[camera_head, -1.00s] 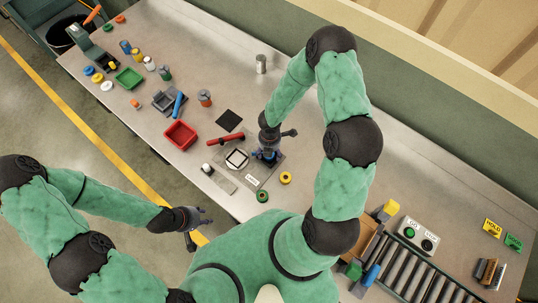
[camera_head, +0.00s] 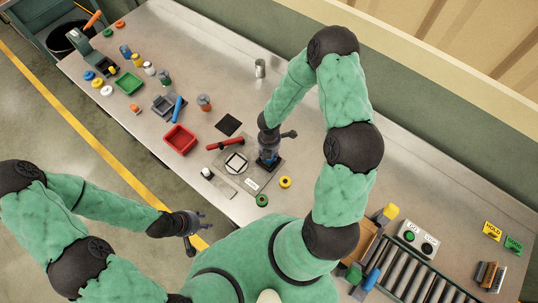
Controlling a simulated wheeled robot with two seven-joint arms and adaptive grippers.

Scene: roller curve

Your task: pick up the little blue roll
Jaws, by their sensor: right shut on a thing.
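My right gripper (camera_head: 268,160) points down at the grey mat near the middle of the table, beside the white square frame. It is shut on a small blue roll (camera_head: 268,158), mostly hidden by the fingers; I cannot tell whether the roll touches the mat. My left gripper (camera_head: 190,235) hangs over the floor in front of the table, empty, with its fingers apart.
A red-handled tool (camera_head: 225,144), a black square (camera_head: 228,125) and a red tray (camera_head: 180,139) lie to the left. Yellow (camera_head: 285,182) and green (camera_head: 262,200) rings lie close by. A roller conveyor (camera_head: 410,278) stands at right. A metal can (camera_head: 260,68) stands at the back.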

